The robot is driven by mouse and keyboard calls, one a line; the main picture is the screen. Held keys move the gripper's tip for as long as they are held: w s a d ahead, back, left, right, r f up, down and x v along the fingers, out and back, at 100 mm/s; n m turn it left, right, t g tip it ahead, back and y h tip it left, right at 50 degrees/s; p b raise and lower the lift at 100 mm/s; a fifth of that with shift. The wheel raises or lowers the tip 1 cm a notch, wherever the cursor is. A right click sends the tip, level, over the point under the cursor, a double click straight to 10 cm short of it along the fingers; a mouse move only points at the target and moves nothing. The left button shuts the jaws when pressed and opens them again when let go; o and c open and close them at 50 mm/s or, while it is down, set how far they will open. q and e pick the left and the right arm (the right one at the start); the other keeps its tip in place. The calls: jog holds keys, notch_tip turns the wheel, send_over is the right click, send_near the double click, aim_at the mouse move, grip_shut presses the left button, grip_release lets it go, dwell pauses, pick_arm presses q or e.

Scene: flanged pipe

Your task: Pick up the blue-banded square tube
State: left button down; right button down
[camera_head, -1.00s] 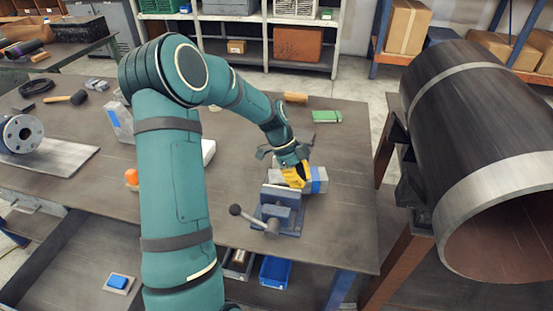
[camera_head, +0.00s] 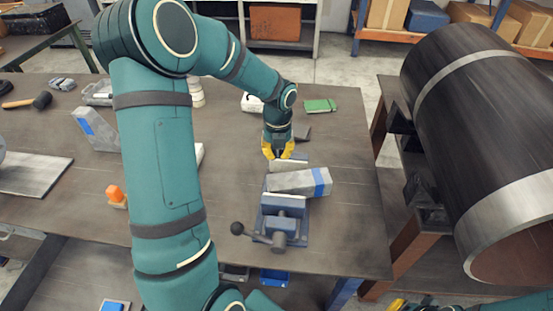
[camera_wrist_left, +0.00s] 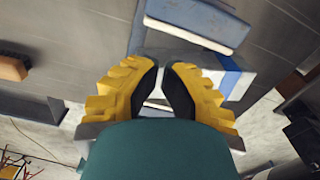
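The blue-banded square tube (camera_head: 296,184) is grey with a blue band near its right end. It lies at the blue bench vise (camera_head: 282,214), between the two pale jaw faces; I cannot tell whether it is clamped. My left gripper (camera_head: 278,152) points down just behind the tube and vise. Its yellow fingers (camera_wrist_left: 164,75) stand slightly apart with nothing visible between them. Of my right gripper (camera_head: 398,305) only a yellow bit shows at the bottom edge.
Another grey piece with a blue patch (camera_head: 97,130) stands on the workbench (camera_head: 345,160) at left, near an orange-topped item (camera_head: 115,194). A green box (camera_head: 320,106) lies at the back. The large flanged pipe (camera_head: 480,130) stands right of the bench.

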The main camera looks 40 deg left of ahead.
aim_at(278, 179)
pick_arm(q)
notch_tip(278, 179, down, 9)
jog(key=shift+b, duration=0.7)
jog(key=shift+s+d, duration=0.65)
jog(key=shift+s, duration=0.05)
jog(key=shift+f, duration=0.1)
jog(key=shift+s, duration=0.1)
notch_tip(278, 179, up, 12)
jog(key=shift+w+r, duration=0.2)
